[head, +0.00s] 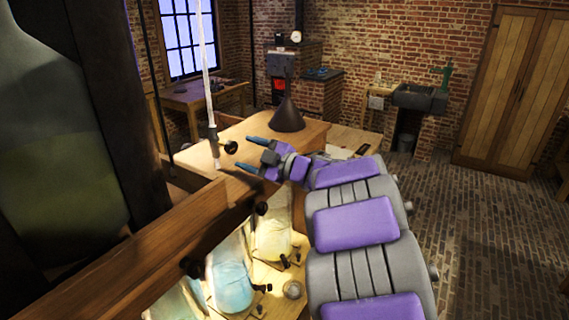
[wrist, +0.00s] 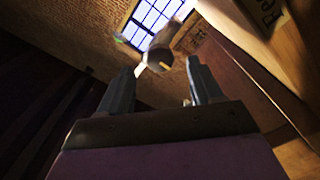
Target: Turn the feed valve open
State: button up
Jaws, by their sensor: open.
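The feed valve shows as a dark round knob (head: 231,147) on a fitting at the foot of a pale, upright glass tube (head: 207,70). In the wrist view a blurred grey-brown rounded part with a yellow mark, apparently the valve knob (wrist: 166,56), lies ahead, between and beyond the fingertips. My gripper (head: 251,154) is open, its two blue fingers pointing left at the knob, with a small gap in the head view. The wrist view shows my gripper (wrist: 160,78) with nothing between its fingers. I cannot tell which way the valve is turned.
A wooden beam (head: 130,260) with dark knobs runs below the valve. Lit glass jars (head: 231,288) stand under it. A dark cone (head: 287,115) sits on the wooden top behind my gripper. The brick floor (head: 480,235) at right is clear.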

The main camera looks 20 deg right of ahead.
jog(key=v, duration=1.2)
jog(key=shift+s+d+p, duration=0.2)
jog(key=shift+d+p, duration=0.05)
jog(key=shift+p, duration=0.2)
